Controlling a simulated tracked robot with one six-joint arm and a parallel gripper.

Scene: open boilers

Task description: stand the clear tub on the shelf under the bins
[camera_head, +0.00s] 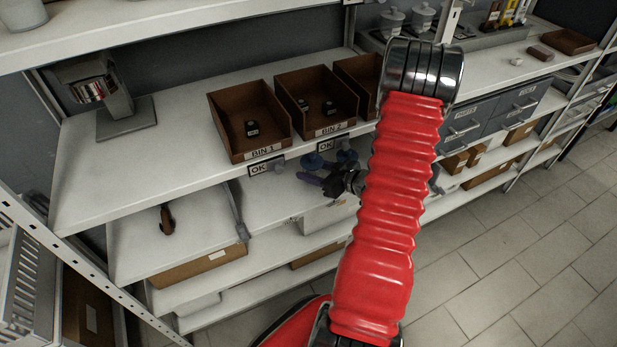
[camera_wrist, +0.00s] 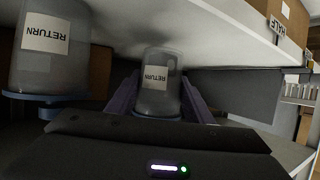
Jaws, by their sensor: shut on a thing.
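My gripper (camera_head: 322,174) reaches in below the bins at the shelf's front edge. It is shut on a clear tub (camera_wrist: 160,88) with a white RETURN label and a blue lid, one finger on each side. The wrist view is upside down, so the tub is upright, lid up. Its base is close to the white shelf (camera_wrist: 215,48); I cannot tell whether it touches. A second clear tub (camera_wrist: 52,68) with a RETURN label and blue lid stands beside it. In the head view blue lids show near my gripper, and the tub bodies are mostly hidden.
Bin 1 (camera_head: 249,147) and bin 2 (camera_head: 340,112) stand on the board above, with OK tags on its front edge. A dark brown object (camera_head: 167,220) lies on the lower shelf to the left. Grey drawers (camera_head: 470,118) are to the right.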

